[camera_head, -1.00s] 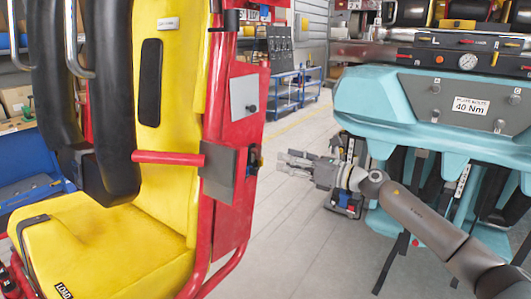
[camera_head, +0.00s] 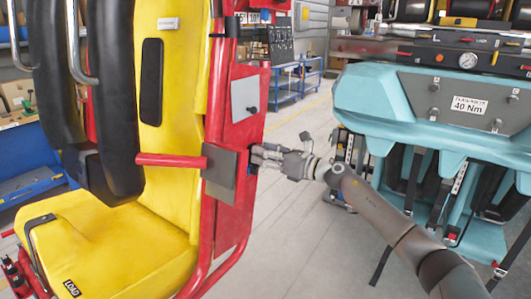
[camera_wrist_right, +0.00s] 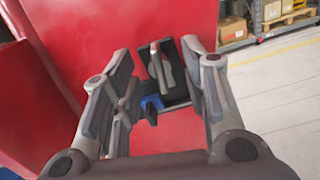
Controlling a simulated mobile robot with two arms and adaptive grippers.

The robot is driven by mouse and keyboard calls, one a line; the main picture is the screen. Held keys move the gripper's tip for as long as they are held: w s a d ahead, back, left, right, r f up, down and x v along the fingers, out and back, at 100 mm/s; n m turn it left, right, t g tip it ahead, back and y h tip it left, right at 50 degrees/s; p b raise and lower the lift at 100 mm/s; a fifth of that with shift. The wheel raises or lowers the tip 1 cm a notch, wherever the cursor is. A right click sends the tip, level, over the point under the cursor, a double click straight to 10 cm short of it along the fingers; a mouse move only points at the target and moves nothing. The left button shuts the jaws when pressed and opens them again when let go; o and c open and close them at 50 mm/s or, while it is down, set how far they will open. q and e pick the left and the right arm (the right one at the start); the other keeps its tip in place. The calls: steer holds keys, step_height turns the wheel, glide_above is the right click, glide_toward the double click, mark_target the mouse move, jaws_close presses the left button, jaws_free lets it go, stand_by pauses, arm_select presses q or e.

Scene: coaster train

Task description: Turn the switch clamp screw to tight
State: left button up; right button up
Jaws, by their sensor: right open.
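My right gripper (camera_head: 264,156) is open at the right side of the red seat frame (camera_head: 237,195). In the right wrist view, its fingers (camera_wrist_right: 160,90) stand apart on either side of a small dark switch unit (camera_wrist_right: 176,90) on the red panel. The unit carries a grey lever-like part (camera_wrist_right: 161,64) and a blue piece (camera_wrist_right: 153,102) with a small black knob (camera_wrist_right: 151,114). I cannot tell for sure which part is the clamp screw. No finger is clearly touching the unit. In the head view the gripper mostly hides the unit. My left gripper is not in view.
A grey plate (camera_head: 220,174) and a light plate with a knob (camera_head: 245,98) sit on the red frame near the gripper. The yellow seat (camera_head: 120,240) is left; a teal seat row with a 40 Nm sign (camera_head: 469,106) is right. Floor between is clear.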

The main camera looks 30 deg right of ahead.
jaws_close()
stand_by(0.5)
steer(key=shift+d+m+p, duration=0.1)
steer(key=shift+m+p, duration=4)
steer(key=shift+m, duration=3.2)
